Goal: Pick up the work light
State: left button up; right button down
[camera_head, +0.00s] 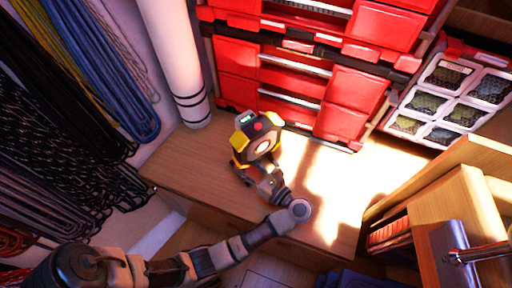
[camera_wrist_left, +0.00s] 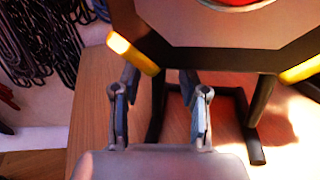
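The work light (camera_head: 257,139) is a dark, boxy lamp with yellow corners, a red spot and a small green display. It stands on the wooden bench top near the red cases. In the left wrist view its dark body (camera_wrist_left: 225,47) fills the top, with a black stand (camera_wrist_left: 252,135) below. My left gripper (camera_head: 262,181) is close in front of the lamp's lower part. In the wrist view the fingers of this gripper (camera_wrist_left: 160,100) are apart, with a dark stand leg showing between them. Contact cannot be told. My right gripper is not in view.
Red cases (camera_head: 300,70) stand behind the lamp, with a white roll (camera_head: 178,60) to their left. Coiled lines (camera_head: 60,110) hang on the left wall. A parts organizer (camera_head: 455,95) and a wooden box (camera_head: 455,195) are at right. The sunlit bench (camera_head: 330,190) right of the lamp is clear.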

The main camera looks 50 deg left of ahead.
pick_arm(q)
jog(key=shift+d+r, duration=0.1)
jog(key=shift+d, duration=0.15)
grip_shut()
jog(key=shift+a, duration=0.1)
